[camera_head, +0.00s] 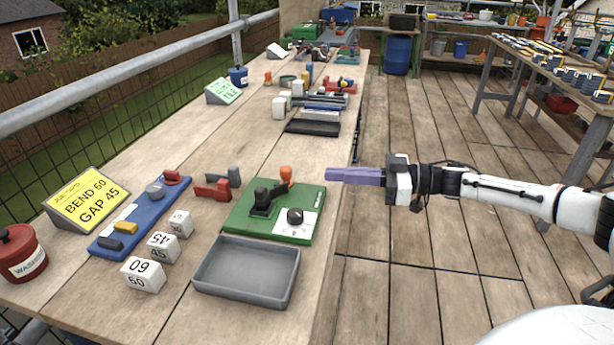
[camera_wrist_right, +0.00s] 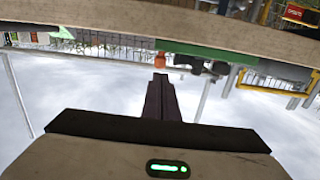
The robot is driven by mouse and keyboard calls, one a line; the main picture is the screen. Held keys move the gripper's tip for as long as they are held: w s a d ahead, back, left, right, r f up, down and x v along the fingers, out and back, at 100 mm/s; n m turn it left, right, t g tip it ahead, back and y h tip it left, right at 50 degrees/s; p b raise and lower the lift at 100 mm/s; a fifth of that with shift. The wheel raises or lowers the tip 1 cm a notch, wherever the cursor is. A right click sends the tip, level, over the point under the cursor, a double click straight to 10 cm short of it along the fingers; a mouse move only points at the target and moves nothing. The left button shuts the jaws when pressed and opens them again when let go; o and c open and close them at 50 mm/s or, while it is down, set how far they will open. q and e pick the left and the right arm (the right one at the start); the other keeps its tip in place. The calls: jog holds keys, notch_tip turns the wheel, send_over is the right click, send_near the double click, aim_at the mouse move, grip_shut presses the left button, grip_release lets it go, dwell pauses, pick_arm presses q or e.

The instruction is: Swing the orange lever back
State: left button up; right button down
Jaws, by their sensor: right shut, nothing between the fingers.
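The orange lever (camera_head: 286,174) stands at the back edge of a green board (camera_head: 251,230) on the bench, beside a black clamp-like part (camera_head: 264,198) and a black knob (camera_head: 295,216) on a white dial plate. My right gripper (camera_head: 330,174) is shut and empty, its purple fingers pointing left at the bench edge, to the right of the orange lever and apart from it. In the right wrist view, which appears upside down, the shut fingers (camera_wrist_right: 160,82) point toward the orange lever (camera_wrist_right: 182,61) on the green board's edge. My left gripper is not in view.
A grey tray (camera_head: 247,271) lies in front of the green board. Left of the board are white number blocks (camera_head: 144,273), red and grey parts (camera_head: 217,188), a blue rack (camera_head: 142,216) and a yellow card (camera_head: 86,199). Open deck floor (camera_head: 420,270) lies right of the bench.

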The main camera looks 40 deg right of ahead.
jog(key=x, duration=0.7)
jog(key=shift+w+a, duration=0.1)
jog(key=shift+a, duration=0.05)
jog(key=shift+w, duration=0.1)
